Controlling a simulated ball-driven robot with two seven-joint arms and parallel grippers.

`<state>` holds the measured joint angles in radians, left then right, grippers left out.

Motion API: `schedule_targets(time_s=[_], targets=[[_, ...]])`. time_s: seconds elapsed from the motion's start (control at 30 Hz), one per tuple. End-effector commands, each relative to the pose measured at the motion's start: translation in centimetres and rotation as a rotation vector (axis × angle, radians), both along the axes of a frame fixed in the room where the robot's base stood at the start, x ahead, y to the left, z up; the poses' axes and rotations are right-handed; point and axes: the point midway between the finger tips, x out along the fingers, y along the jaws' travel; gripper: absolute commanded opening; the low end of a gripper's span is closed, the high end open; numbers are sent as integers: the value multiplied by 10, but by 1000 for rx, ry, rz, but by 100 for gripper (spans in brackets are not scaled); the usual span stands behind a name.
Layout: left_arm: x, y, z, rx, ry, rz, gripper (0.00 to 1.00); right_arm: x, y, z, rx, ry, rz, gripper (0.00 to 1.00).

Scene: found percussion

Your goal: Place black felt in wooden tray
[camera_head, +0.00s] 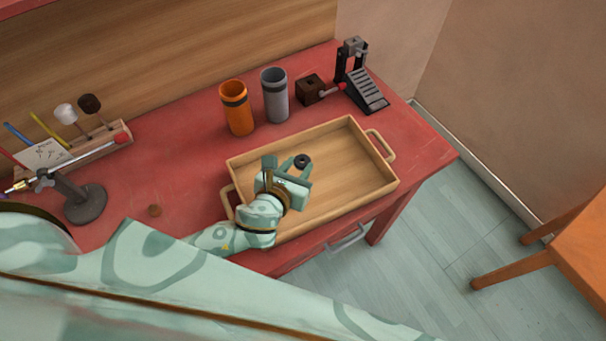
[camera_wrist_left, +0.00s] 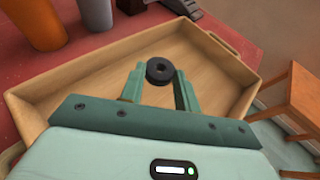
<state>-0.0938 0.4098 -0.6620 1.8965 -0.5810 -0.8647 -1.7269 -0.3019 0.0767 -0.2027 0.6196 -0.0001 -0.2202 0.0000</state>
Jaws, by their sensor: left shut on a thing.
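The black felt (camera_head: 302,161) is a small dark ring with a hole in its middle. My left gripper (camera_head: 296,165) is shut on it, with the felt between the fingertips. The felt also shows in the left wrist view (camera_wrist_left: 160,71) at the tips of the two fingers. The wooden tray (camera_head: 372,190) lies on the red table, and the gripper and felt are over its inside. I cannot tell how high the felt is above the tray floor. My right gripper is not in view.
An orange cup (camera_head: 237,112) and a grey cup (camera_head: 274,100) stand behind the tray. A brown block (camera_head: 310,89) and a black pedal (camera_head: 366,90) are at the back right. A mallet rack (camera_head: 95,150) and a round-based stand (camera_head: 85,205) are at left. The tray floor looks empty.

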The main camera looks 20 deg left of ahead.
Motion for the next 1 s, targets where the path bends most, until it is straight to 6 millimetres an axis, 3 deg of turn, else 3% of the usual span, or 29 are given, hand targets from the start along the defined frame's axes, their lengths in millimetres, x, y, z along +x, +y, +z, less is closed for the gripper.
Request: schedule_targets(time_s=[0.07,0.33,0.5,0.87,0.9,0.97,1.0], targets=[[10,0,-15,1,1,2,11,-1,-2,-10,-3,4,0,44],[26,-1,-33,1,-1,2,10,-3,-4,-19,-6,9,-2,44],[26,-1,-62,0,1,1,10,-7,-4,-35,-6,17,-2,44],[26,-1,-64,0,-1,1,10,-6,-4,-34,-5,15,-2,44],[26,-1,-63,0,-1,1,41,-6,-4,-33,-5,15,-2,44],[26,-1,-62,0,-1,1,55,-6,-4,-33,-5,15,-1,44],[26,-1,-62,0,-1,1,55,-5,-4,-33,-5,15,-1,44]])
